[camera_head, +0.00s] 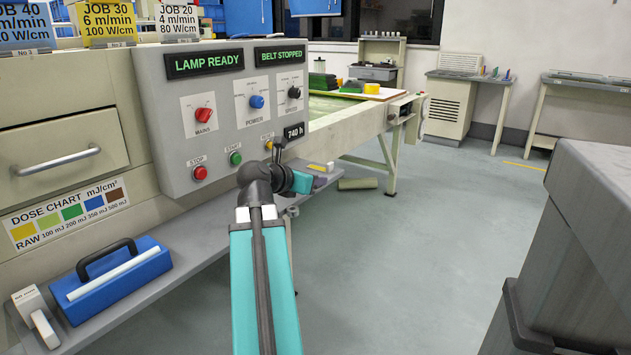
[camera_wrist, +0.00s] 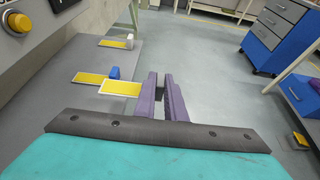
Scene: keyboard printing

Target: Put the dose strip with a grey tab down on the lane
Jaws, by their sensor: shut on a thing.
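My gripper (camera_wrist: 163,88) has purple fingers and shows in the wrist view. It is shut on a dose strip (camera_wrist: 119,88) with a yellow face and pale border, which sticks out to the left of the fingers. A dark grey piece shows between the fingers; most of the tab is hidden. A green bed (camera_head: 326,106), which may be the lane, runs behind the control panel in the head view.
The grey shelf (camera_wrist: 60,98) carries a yellow strip with a blue tab (camera_wrist: 114,72) and another with a whitish tab (camera_wrist: 129,41). The control panel (camera_head: 222,130) reads LAMP READY and BELT STOPPED. Open floor (camera_head: 400,260) lies right of the shelf.

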